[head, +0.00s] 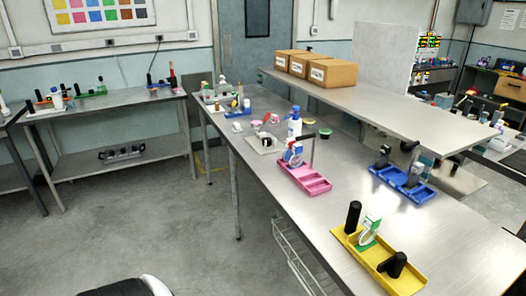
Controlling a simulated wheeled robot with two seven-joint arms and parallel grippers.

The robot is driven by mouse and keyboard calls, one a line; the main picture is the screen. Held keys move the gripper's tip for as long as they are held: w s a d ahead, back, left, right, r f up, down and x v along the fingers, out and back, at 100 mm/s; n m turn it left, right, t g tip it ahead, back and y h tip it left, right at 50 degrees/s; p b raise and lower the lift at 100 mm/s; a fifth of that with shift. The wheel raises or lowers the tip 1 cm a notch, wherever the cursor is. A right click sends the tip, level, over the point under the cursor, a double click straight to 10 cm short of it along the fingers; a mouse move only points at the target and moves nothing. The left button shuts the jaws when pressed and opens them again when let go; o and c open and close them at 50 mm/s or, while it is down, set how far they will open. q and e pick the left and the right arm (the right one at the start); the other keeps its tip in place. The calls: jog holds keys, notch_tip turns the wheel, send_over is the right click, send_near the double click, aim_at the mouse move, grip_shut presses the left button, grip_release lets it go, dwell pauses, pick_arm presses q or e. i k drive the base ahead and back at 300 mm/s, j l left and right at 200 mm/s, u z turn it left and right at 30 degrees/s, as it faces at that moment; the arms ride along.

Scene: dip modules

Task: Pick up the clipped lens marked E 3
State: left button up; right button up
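A yellow tray (381,269) stands at the near right of the long steel table. In it, a white ring-shaped piece with a green clip (368,231) stands upright between two black pieces. A pink tray (304,179) farther back holds a white, blue and red upright piece (293,153) that may be another clipped lens. A blue tray (403,184) at the right holds grey and black upright pieces (415,174). Any lettering is too small to read, so I cannot tell which piece is marked E 3. Neither gripper is in view.
A raised steel shelf (385,108) with cardboard boxes (333,73) overhangs the table's far side. A white-blue bottle (295,122) and small items stand behind the pink tray. Bare tabletop (335,200) lies between the trays. Another bench (110,102) stands left, across open floor (150,215).

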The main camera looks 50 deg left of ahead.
aim_at(288, 153)
jog(key=u, duration=1.45)
